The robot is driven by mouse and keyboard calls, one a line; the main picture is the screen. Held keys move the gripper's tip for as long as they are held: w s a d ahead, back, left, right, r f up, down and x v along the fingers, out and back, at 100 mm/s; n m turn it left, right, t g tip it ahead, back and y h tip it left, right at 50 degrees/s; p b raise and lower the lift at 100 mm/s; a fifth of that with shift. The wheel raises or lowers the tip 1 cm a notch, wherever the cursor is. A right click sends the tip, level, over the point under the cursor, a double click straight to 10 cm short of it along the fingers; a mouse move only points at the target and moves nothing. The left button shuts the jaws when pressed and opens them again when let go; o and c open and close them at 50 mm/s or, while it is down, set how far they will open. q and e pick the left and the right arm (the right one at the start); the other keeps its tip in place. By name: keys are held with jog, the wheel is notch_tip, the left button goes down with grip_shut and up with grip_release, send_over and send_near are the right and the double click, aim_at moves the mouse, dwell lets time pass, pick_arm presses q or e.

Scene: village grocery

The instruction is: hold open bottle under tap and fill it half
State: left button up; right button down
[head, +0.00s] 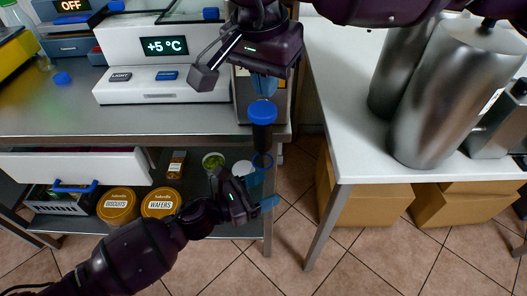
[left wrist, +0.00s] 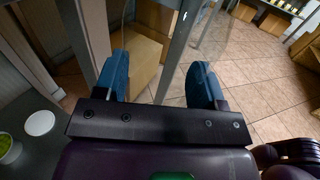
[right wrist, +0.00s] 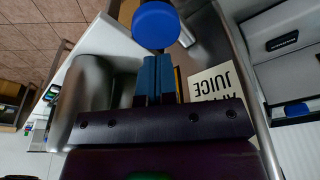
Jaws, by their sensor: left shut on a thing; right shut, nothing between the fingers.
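The tap has a round blue knob on top (head: 262,111), also seen in the right wrist view (right wrist: 156,25). My right gripper (head: 265,86) is shut and empty, just behind the knob. The steel dispenser's "JUICE" label (right wrist: 222,82) shows in the right wrist view. I cannot tell the liquid level.
A white appliance (head: 165,62) reading +5 °C stands on the steel counter (head: 120,122) at left. Biscuit and wafer jars (head: 117,205) stand on the shelf below. At right, a white table (head: 345,110) bears tall steel cylinders (head: 455,95), with cardboard boxes (head: 375,205) underneath.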

jog(key=shift+s+x, duration=0.1)
jog(key=shift+x, duration=0.55)
jog(key=shift+s+x, duration=0.15)
jog(key=shift+x, duration=0.5)
dwell(1.9)
jog(key=shift+a, duration=0.15)
dwell(3.0)
jog(key=shift+w+v, duration=0.15)
jog(key=shift+v, duration=0.75)
jog(key=shift+w+v, duration=0.15)
jog(key=shift+v, duration=0.8)
jog(key=shift+w+d+r, duration=0.1)
jog(key=shift+d+r, duration=0.1)
